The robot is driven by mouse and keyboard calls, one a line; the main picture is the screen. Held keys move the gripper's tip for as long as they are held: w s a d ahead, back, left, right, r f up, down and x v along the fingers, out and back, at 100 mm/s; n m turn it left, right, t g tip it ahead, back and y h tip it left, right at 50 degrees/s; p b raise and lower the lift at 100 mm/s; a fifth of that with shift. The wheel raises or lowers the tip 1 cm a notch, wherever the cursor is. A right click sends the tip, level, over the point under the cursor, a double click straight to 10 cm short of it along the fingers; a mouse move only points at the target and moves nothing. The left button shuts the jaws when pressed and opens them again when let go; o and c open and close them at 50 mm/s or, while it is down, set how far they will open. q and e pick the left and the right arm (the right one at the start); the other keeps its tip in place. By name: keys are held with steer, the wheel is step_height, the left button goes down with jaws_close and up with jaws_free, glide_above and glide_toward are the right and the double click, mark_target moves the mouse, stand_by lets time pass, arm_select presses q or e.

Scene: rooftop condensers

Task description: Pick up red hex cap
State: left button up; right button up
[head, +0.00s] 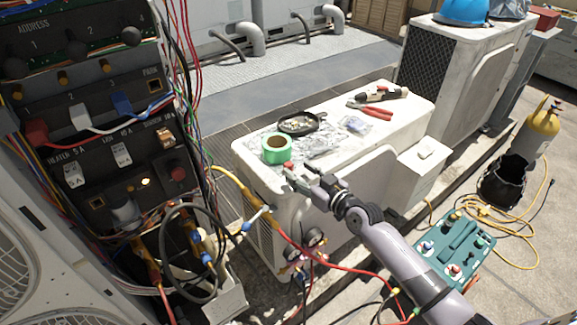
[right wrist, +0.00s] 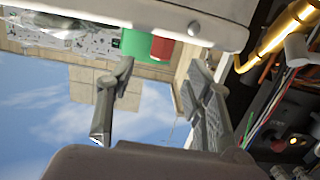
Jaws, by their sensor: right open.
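The red hex cap (head: 288,166) is a small red piece on top of the white condenser unit (head: 365,130), near its front edge and beside the green tape roll (head: 277,149). My right gripper (head: 294,176) is at that edge, very close to the cap. In the right wrist view the red cap (right wrist: 162,48) shows beyond and between the open fingers (right wrist: 160,85), with nothing held between them. The green tape (right wrist: 134,44) is next to it there. I cannot tell whether a finger touches the cap. My left gripper is not in view.
A black dish (head: 300,122), red-handled pliers (head: 371,110) and clear plastic lie on the same unit. An open control panel (head: 90,110) with loose wires stands left. Gauges and hoses (head: 315,237) hang in front. A teal case (head: 455,250) is on the floor right.

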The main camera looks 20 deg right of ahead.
mark_target(292, 167)
steer(key=x, duration=0.5)
steer(key=shift+f, duration=0.1)
steer(key=shift+s+d, duration=0.1)
steer(key=shift+c, duration=0.3)
steer(key=c, duration=0.8)
